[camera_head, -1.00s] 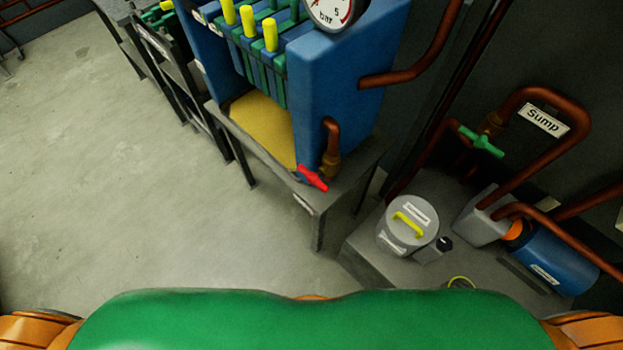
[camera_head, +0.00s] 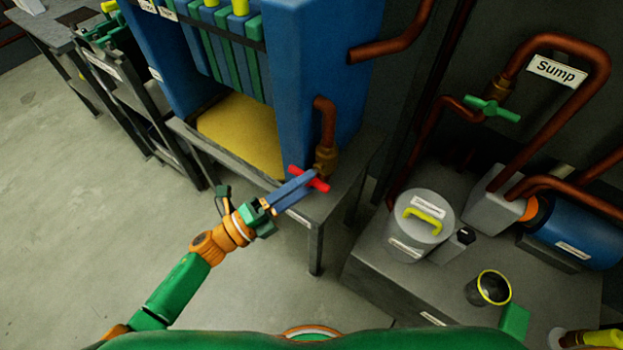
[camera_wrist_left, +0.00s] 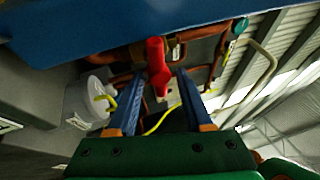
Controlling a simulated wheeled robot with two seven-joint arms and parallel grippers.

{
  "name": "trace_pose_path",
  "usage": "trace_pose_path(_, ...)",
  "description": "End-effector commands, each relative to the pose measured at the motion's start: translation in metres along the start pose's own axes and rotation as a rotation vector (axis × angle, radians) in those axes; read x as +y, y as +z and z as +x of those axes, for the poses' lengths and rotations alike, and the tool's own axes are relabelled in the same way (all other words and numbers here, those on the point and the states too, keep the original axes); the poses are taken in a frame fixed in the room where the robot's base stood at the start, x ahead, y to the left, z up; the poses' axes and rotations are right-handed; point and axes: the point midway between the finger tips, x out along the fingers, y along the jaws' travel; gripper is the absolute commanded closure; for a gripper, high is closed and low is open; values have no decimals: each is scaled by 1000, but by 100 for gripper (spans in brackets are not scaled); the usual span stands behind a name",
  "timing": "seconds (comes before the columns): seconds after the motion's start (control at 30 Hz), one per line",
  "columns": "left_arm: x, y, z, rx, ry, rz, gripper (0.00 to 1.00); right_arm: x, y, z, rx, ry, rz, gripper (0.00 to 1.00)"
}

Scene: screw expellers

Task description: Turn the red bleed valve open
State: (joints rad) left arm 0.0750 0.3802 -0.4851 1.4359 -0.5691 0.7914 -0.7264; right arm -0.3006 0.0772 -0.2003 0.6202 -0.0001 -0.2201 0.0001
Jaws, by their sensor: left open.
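The red bleed valve handle (camera_head: 321,185) is on a brass fitting (camera_head: 326,160) under a copper pipe elbow, at the lower front corner of the blue press. My left gripper (camera_head: 307,178) reaches it from the lower left, and its blue fingers overlap the middle of the handle in the head view. In the left wrist view the open fingers (camera_wrist_left: 158,73) stand either side of the red handle (camera_wrist_left: 158,68), with a visible gap on each side. I cannot tell how deep the handle sits between them. My right gripper is out of view.
The press stands on a grey table (camera_head: 335,200) with a yellow tray area (camera_head: 240,135). To the right, a low platform holds a grey lidded canister (camera_head: 415,230), a dark cup (camera_head: 488,289) and a blue motor (camera_head: 575,235). A green valve (camera_head: 492,109) is on the sump pipe. Floor at left is clear.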

Motion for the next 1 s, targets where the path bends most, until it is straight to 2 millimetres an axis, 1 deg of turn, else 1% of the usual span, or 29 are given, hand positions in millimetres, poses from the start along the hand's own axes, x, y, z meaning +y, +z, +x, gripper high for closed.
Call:
trace_pose_path(0.03, -2, 1, 8, -2, -1, -2, 50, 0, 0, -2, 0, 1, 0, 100)
trace_pose_path(0.13, 0, 1, 17, -3, 0, -3, 50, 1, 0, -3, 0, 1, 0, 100)
trace_pose_path(0.37, 1, 1, 20, -4, 2, -5, 50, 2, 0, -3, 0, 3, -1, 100)
trace_pose_path(0.4, 1, 1, 19, -4, 2, -5, 55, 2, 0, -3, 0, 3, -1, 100)
trace_pose_path(0.47, 1, 1, 19, -5, 2, -6, 71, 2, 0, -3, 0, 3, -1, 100)
trace_pose_path(0.5, 1, 1, 19, -5, 2, -6, 82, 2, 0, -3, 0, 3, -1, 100)
trace_pose_path(0.57, 1, 1, 19, -5, 2, -6, 98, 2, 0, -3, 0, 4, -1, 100)
trace_pose_path(0.6, 1, 1, 19, -5, 2, -6, 100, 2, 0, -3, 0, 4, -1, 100)
trace_pose_path(0.87, 1, 1, 19, -9, -3, -15, 100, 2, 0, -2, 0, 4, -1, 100)
trace_pose_path(1.0, 1, 1, 19, -20, -19, -51, 100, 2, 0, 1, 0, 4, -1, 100)
